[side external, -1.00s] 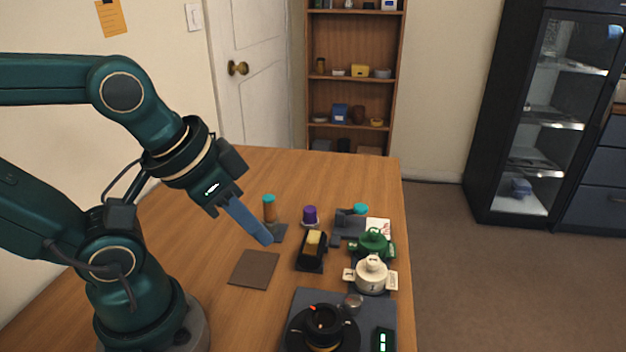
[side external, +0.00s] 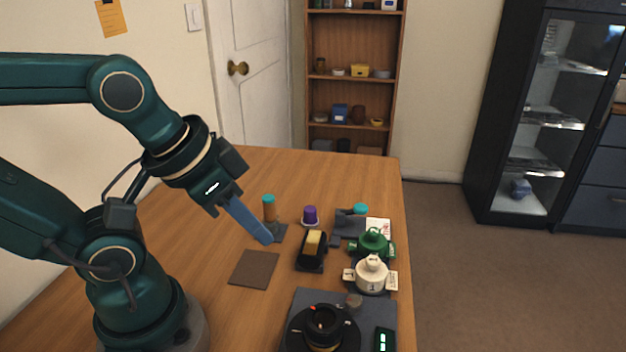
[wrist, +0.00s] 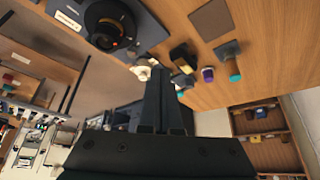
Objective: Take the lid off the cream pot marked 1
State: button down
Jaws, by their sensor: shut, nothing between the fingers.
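The cream pot (side external: 370,281) marked 1 stands near the table's right edge in the side external view, with its knobbed lid (side external: 371,262) on top. It also shows in the wrist view (wrist: 142,72), partly hidden behind my fingers. My gripper (side external: 268,239) is shut and empty, with blue fingers pointing down and to the right. It is held above the table, left of the pot and well apart from it.
A green pot (side external: 373,243) stands just behind the cream pot. A black lens part (side external: 323,325) sits on a dark mat in front. A black block with a yellow top (side external: 314,243), a purple-capped item (side external: 310,214) and a teal-capped jar (side external: 269,207) stand nearby. A brown mat (side external: 254,268) is bare.

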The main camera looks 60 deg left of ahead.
jog(key=c, duration=0.5)
grip_release()
jog(key=shift+c, duration=0.2)
